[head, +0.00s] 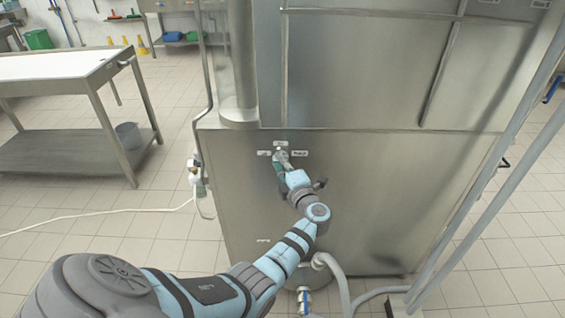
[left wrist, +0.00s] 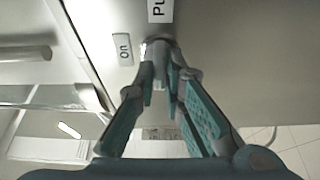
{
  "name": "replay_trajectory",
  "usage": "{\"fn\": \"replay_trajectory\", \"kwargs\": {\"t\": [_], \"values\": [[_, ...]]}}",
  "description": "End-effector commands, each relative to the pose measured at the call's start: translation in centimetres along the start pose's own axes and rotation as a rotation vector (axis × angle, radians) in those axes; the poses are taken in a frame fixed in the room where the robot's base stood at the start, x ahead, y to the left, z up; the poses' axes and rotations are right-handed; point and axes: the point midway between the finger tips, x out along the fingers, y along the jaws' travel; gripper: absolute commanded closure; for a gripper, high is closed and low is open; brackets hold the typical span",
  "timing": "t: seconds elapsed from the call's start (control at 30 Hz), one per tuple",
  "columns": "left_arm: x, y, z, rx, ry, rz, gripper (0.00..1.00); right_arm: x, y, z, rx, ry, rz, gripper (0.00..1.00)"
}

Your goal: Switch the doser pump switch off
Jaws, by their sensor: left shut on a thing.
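The doser pump switch (left wrist: 157,46) is a small grey metallic knob on the front panel of the steel machine, mostly hidden by my fingertips. My left gripper (head: 280,158) reaches the panel from below, and its teal fingers (left wrist: 159,72) are shut on the switch. An "On" label (left wrist: 123,49) is beside the switch in the left wrist view. Another label (left wrist: 160,9), partly cut off and starting with "Pu", is above it. In the head view small labels (head: 299,153) surround the fingertips, too small to read. My right gripper is not in view.
The steel machine (head: 400,190) fills the middle. A steel table (head: 60,66) stands at the left with a grey bucket (head: 129,135) on its lower shelf. A grey hose (head: 343,285) is near the machine's foot, and diagonal grey rails (head: 480,195) cross the right.

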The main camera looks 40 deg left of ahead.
Motion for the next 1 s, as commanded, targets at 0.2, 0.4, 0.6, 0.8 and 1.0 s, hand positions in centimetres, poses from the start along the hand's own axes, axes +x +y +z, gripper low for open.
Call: {"fn": "replay_trajectory", "kwargs": {"t": [0.2, 0.4, 0.6, 0.8, 1.0], "values": [[-0.1, -0.1, 0.0, -0.001, -0.001, -0.004, 0.8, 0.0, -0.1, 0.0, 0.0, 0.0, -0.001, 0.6], [0.0, -0.1, 0.0, 0.0, 0.0, -0.002, 0.7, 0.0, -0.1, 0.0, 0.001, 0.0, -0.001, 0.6], [-0.4, -0.1, 0.0, -0.001, -0.001, -0.002, 0.7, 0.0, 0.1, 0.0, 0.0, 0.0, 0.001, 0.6], [-4.3, -0.2, 0.1, -0.003, -0.003, -0.005, 0.7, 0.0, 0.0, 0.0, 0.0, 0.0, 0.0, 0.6], [-7.3, -0.1, 0.1, -0.001, 0.0, -0.002, 0.7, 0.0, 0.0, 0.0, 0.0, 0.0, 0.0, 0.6]]}}
